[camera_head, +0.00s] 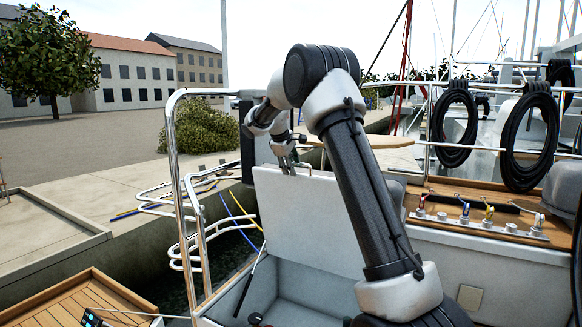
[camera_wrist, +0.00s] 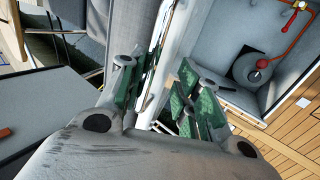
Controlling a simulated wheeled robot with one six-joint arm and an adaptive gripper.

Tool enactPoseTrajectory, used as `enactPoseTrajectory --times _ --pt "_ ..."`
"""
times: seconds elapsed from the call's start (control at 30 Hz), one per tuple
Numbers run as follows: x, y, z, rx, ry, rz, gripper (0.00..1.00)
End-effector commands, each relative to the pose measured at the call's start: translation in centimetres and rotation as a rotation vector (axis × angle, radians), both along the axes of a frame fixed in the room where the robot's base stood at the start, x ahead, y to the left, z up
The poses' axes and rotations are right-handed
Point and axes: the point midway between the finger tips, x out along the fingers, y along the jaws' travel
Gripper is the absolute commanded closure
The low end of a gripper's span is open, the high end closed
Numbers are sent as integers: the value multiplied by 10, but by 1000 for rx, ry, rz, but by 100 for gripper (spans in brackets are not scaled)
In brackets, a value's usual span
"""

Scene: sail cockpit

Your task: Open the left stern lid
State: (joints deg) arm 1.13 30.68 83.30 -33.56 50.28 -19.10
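The left stern lid (camera_head: 312,218) is a pale panel that stands raised, nearly upright, above its open locker (camera_head: 290,290) in the head view. My gripper (camera_head: 289,164) is at the lid's top edge. In the wrist view my gripper (camera_wrist: 158,98) has its two green-padded fingers spread apart. The lid's light edge (camera_wrist: 178,45) runs between them. I cannot see clear contact of both pads with the lid. The locker's inside (camera_wrist: 285,75) shows at the right in the wrist view, with a red hose and a round grey fitting in it.
A steel rail (camera_head: 177,190) rises left of the lid. A rope-clutch panel (camera_head: 480,215) and coiled black ropes (camera_head: 455,125) are at the right. Teak decking (camera_head: 75,305) is at lower left. The quay (camera_head: 100,190) lies beyond the water.

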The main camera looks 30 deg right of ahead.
Motion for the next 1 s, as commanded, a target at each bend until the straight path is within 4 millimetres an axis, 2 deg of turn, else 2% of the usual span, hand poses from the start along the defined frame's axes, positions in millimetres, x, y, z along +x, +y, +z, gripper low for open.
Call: enactPoseTrajectory --times 0.17,0.63,0.8,1.0 --pt "-3 4 8 0 0 -1 68" --pt "-32 45 87 0 -2 1 68" --pt "-37 51 99 0 0 0 68" --pt "-38 52 101 0 0 0 68"
